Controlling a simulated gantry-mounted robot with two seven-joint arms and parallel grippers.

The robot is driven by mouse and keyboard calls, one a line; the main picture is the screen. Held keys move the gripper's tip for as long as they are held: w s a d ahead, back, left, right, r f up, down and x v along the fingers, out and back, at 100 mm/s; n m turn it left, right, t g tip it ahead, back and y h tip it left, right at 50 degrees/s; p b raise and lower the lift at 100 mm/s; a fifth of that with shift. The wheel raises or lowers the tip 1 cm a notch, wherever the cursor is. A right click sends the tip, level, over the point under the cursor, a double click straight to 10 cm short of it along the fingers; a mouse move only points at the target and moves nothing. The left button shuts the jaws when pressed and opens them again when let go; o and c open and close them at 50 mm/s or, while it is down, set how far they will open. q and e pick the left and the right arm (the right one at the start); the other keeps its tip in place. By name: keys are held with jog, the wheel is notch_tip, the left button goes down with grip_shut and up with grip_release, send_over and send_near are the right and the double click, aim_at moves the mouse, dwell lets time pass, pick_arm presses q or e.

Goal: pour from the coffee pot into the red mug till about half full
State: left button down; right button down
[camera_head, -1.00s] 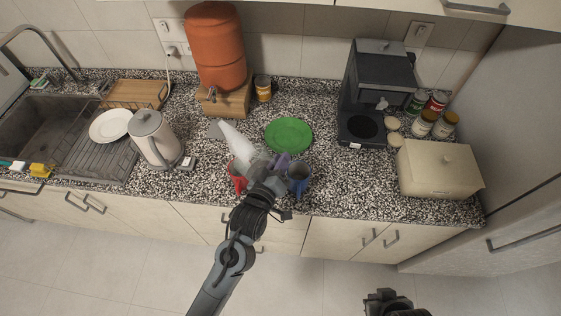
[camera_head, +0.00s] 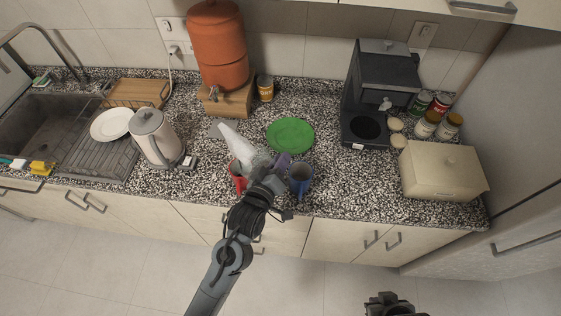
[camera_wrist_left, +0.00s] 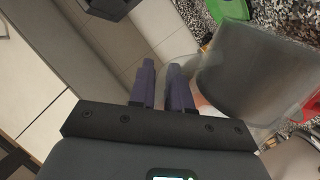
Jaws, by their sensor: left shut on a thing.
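The coffee pot (camera_head: 236,146) looks like a clear, pale carafe, held tilted above and beside the red mug (camera_head: 237,182) at the counter's front. In the left wrist view the pot (camera_wrist_left: 250,75) is large and see-through grey, with red of the mug (camera_wrist_left: 311,108) at the right edge. My left gripper (camera_head: 279,165) is shut on the pot; its purple fingers (camera_wrist_left: 163,80) show in the wrist view, but the grip point is hard to see. The arm and pot partly hide the mug; its fill level and any stream cannot be made out. My right gripper (camera_head: 383,302) is low, away from the counter.
A blue mug (camera_head: 301,180) stands just right of the left gripper. A green plate (camera_head: 290,135) lies behind. A kettle (camera_head: 155,138) stands left, the coffee machine (camera_head: 378,85) right, and a bread box (camera_head: 445,172) at far right.

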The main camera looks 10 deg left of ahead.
pick_arm(q)
jog(key=shift+w+a+r+p, duration=0.1)
jog(key=shift+a+r+p, duration=0.1)
jog(key=shift+r+p, duration=0.2)
dwell(0.4)
jog(key=shift+w+a+r+n+p, duration=0.2)
jog(key=shift+a+r+n+p, duration=0.25)
jog(key=shift+r+n+p, duration=0.5)
dwell(1.2)
jog(key=shift+w+a+f+p, duration=0.1)
jog(key=shift+a+f+p, duration=0.1)
jog(key=shift+p, duration=0.35)
jog(key=shift+a, duration=0.15)
